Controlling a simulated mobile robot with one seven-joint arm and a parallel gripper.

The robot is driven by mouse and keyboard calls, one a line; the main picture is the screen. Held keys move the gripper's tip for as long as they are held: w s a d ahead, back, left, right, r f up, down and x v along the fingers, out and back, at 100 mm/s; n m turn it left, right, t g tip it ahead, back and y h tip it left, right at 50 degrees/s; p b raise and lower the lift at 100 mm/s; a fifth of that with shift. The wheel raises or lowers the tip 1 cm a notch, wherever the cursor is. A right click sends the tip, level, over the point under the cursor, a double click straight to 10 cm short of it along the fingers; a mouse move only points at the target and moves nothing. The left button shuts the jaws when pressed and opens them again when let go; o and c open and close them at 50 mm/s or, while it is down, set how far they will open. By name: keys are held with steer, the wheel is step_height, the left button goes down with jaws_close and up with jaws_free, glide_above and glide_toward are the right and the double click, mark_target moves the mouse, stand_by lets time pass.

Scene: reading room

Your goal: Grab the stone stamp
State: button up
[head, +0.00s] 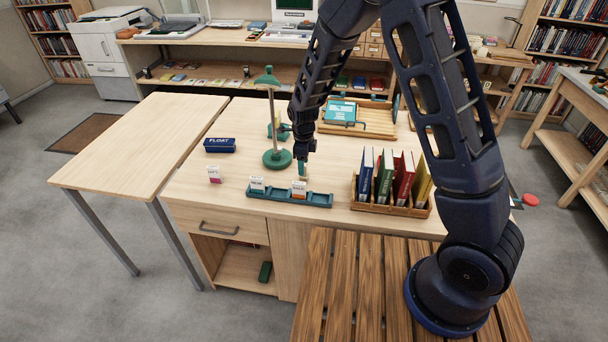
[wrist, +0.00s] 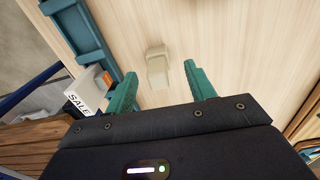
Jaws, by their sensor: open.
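The stone stamp (wrist: 157,68) is a small beige block with a narrower top, standing on the pale wooden desk. In the wrist view it shows just beyond and between the two green fingertips of my gripper (wrist: 161,82), with gaps on both sides. My gripper is open and empty, pointing down at the desk. In the head view my gripper (head: 302,160) is low over the desk behind the teal tray, and the stamp is mostly hidden there by the fingers.
The teal tray (head: 322,200) holds small cards and lies close to my gripper; it also shows in the wrist view (wrist: 76,38). A wooden book rack (head: 400,209) stands to the right. A green-based stand (head: 277,159) is on the left, with a blue FLOAT box (head: 220,145) beyond it.

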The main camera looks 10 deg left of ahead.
steer(key=shift+s+d+f, duration=0.15)
steer(key=shift+f, duration=2.45)
steer(key=c, duration=1.1)
steer(key=shift+c, duration=0.2)
steer(key=shift+r, duration=0.15)
